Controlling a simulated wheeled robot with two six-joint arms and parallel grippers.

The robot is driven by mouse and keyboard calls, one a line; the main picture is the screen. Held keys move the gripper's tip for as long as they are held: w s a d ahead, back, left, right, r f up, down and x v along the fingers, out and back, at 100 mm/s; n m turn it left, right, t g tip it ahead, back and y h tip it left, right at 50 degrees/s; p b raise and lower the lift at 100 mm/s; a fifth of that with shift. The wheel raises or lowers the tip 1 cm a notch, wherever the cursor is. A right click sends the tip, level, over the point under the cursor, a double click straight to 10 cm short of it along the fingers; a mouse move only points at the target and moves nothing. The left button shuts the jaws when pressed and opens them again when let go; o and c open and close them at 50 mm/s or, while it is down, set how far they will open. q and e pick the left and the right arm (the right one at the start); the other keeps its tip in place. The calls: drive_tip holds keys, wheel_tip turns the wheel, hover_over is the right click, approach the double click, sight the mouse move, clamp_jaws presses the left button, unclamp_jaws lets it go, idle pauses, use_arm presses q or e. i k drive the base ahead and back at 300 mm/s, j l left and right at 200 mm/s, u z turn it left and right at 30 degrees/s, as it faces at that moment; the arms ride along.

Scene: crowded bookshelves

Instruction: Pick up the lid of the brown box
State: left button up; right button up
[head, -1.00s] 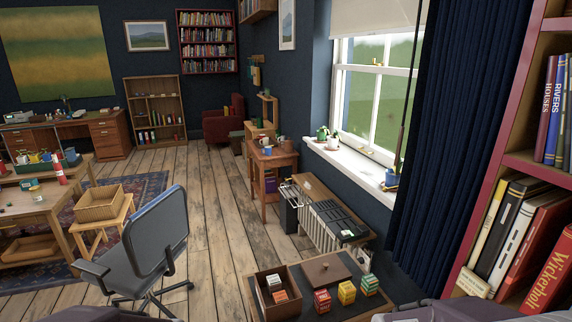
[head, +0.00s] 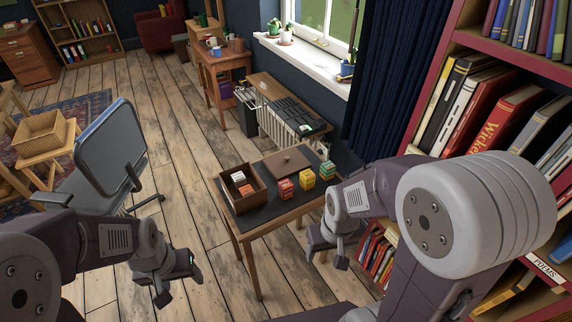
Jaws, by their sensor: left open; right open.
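The brown lid (head: 289,162) lies flat on the dark top of a small wooden table, with a small knob on it. The open brown box (head: 243,188) stands to its left on the same table, with small orange and white boxes inside. My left gripper (head: 178,287) is open and empty, low at the left of the table, over the floor. My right gripper (head: 326,257) is open and empty in front of the table's right side. Both grippers are well apart from the lid and the box.
Small red (head: 286,189), yellow (head: 307,179) and green (head: 327,170) boxes stand on the table (head: 262,215) near the lid. An office chair (head: 110,160) is at the left. A full bookshelf (head: 470,110) stands close on the right.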

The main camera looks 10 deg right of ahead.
sight(290, 162)
drive_tip(key=i+j+z, duration=0.1)
drive_tip(key=j, duration=0.25)
drive_tip(key=i+j+z, duration=0.1)
drive_tip(key=i+j, duration=0.2)
drive_tip(key=i+j+z, duration=0.1)
drive_tip(key=j, duration=0.3)
drive_tip(key=i+j+z, duration=0.1)
drive_tip(key=i+j, duration=0.2)
drive_tip(key=i+j+z, duration=0.1)
drive_tip(key=j, duration=0.35)
drive_tip(key=i+j+z, duration=0.2)
drive_tip(key=i+j, duration=0.15)
drive_tip(key=i, duration=0.2)
